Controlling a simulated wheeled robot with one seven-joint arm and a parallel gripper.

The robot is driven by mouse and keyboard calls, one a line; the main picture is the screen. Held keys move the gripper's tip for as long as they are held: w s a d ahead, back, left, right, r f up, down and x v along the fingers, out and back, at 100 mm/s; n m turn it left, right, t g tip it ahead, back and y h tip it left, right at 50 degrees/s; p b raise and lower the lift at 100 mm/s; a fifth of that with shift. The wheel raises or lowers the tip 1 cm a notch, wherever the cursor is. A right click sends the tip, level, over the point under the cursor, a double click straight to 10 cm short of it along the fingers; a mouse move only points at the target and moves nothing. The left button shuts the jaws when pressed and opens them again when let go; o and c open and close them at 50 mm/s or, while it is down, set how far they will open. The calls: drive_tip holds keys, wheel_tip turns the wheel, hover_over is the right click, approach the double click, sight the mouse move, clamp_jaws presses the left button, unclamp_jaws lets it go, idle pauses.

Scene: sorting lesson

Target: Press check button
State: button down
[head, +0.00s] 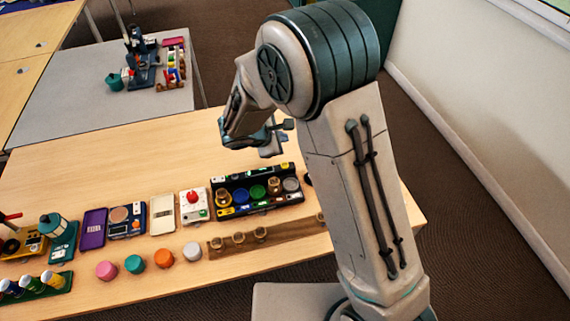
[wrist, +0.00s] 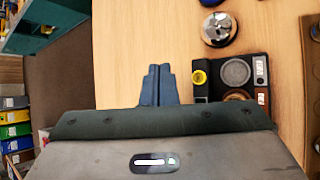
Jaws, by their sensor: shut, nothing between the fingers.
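A red domed button (head: 192,197) sits on a white box (head: 194,212) in the row on the table, just left of the black tray (head: 226,211). My gripper (head: 272,148) hangs over the table behind the black tray, to the right of the red button and apart from it. In the wrist view my gripper's blue fingers (wrist: 158,84) are shut together with nothing between them. The red button is not visible in the wrist view. There, one end of the black tray (wrist: 257,61) shows to the right of the fingers, with a grey disc (wrist: 236,72) in it.
A shiny metal dome (wrist: 216,29) stands beside the tray. A wooden strip (head: 223,244) with brass cups lies in front. Coloured round pieces, such as an orange one (head: 164,257), stand left of it. The table (head: 110,170) is clear behind the row.

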drive_tip(key=b, duration=0.5)
hover_over(282, 167)
wheel_tip(282, 167, down, 7)
drive_tip(key=shift+f, duration=0.2)
drive_tip(key=shift+f+b, duration=0.7)
drive_tip(key=shift+b, duration=0.15)
drive_tip(key=shift+f, duration=0.1)
idle(1.0)
drive_tip(key=shift+f+b, duration=0.3)
drive_tip(key=shift+b, duration=0.3)
drive_tip(key=shift+f+b, duration=0.45)
drive_tip(key=shift+b, duration=0.1)
idle(0.5)
drive_tip(key=shift+r, duration=0.1)
drive_tip(key=shift+r+p, duration=0.45)
drive_tip(key=shift+r, duration=0.35)
drive_tip(key=shift+r+p, duration=1.55)
drive_tip(key=shift+r, duration=0.95)
